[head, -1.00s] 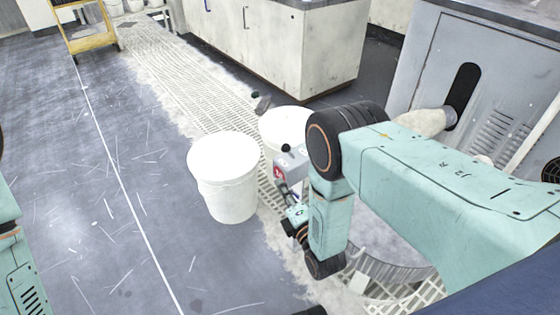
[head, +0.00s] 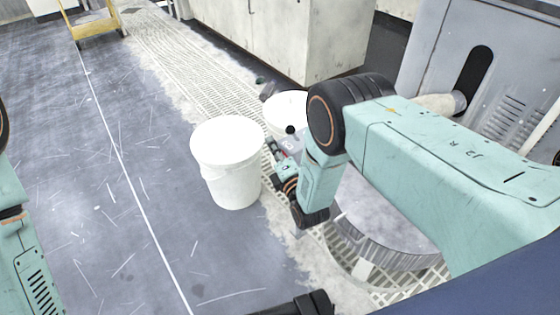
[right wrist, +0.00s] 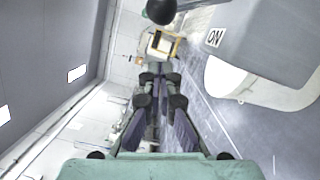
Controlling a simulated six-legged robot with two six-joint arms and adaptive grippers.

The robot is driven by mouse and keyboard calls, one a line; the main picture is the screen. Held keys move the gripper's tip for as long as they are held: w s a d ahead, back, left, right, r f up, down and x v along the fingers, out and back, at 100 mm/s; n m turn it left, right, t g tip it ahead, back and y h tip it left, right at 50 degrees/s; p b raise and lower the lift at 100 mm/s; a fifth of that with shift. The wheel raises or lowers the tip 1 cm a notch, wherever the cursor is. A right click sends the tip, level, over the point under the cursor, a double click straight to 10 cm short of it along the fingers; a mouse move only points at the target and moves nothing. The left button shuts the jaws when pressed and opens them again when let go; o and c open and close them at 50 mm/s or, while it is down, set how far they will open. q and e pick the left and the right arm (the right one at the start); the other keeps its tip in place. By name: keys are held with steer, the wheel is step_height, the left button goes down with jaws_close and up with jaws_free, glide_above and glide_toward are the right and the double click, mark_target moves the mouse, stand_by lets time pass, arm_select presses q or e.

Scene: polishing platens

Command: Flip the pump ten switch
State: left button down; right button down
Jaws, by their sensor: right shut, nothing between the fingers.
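The pump switch is a grey box with a lever ending in a black ball knob (head: 290,130). In the head view the box is partly hidden by my right gripper and the buckets. In the right wrist view the ball knob (right wrist: 160,11) is at the top edge, and the grey box (right wrist: 262,35) with an "ON" label is at the upper right. My right gripper (head: 272,150) is shut and empty beside the box, below and left of the knob. Its fingers (right wrist: 160,84) point toward the knob's side, with a visible gap in the picture. My left gripper is not in view.
A white lidded bucket (head: 228,160) stands just left of my right gripper, and a second white bucket (head: 283,107) is behind the switch. A round grey platen (head: 385,225) lies under my right arm. A yellow cart (head: 92,25) stands far back. The left floor is clear.

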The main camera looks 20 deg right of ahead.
mark_target(293, 133)
steer(key=d, duration=0.2)
steer(key=w+d+r, duration=0.1)
steer(key=shift+d+b, duration=0.25)
steer(key=shift+b, duration=0.15)
